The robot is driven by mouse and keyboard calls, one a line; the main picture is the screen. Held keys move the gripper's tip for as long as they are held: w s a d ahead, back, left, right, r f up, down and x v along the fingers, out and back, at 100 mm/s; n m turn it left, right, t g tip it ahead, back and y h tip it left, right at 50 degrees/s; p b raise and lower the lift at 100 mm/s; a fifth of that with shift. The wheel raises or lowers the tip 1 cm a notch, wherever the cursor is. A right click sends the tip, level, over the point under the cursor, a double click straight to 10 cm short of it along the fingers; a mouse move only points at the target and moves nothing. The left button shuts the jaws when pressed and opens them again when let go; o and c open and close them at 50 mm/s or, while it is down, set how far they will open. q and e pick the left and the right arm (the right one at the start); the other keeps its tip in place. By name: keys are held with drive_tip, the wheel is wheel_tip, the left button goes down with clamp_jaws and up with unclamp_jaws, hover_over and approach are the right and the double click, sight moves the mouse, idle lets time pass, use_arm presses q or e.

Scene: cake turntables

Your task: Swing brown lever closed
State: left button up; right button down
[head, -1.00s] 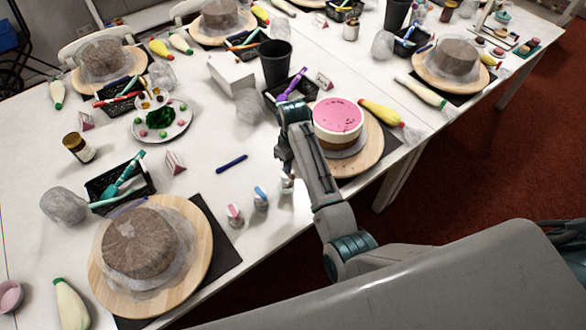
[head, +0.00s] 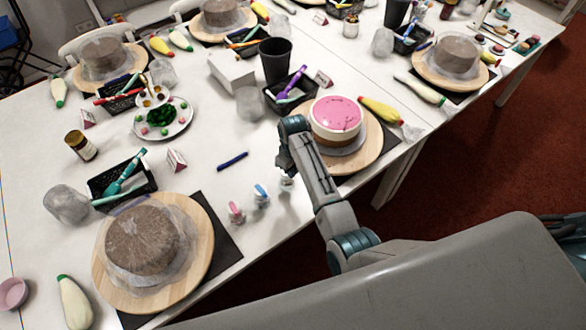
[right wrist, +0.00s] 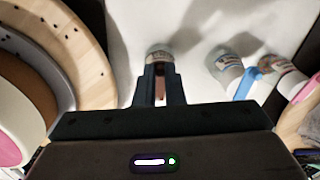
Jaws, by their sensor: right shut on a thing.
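A small pale bottle (head: 287,184) stands near the front edge of the table, partly hidden by my right arm in the head view. Its top (right wrist: 160,54) shows just past my fingers in the right wrist view. My right gripper (right wrist: 160,88) is shut on a narrow brown lever (right wrist: 160,82), of which only a small strip shows between the fingers. The lever's exact angle to the bottle is hard to tell. Beside it stand a bottle with a blue lever (head: 261,197) and one with a pink lever (head: 236,212). My left gripper is not in view.
A pink-topped cake (head: 336,117) on a round wooden turntable (head: 369,152) stands close to my right gripper. A wrapped brown cake (head: 142,238) on another turntable is at the front left. A blue pen (head: 232,161) lies on otherwise clear table.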

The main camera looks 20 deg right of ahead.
drive_tip(key=shift+s+a+m, duration=0.1)
drive_tip(key=shift+a+m, duration=0.3)
drive_tip(key=shift+m, duration=0.6)
drive_tip(key=c, duration=1.5)
unclamp_jaws()
wheel_tip(320, 180, up, 11)
drive_tip(key=b, duration=0.3)
drive_tip(key=shift+d+f, duration=0.1)
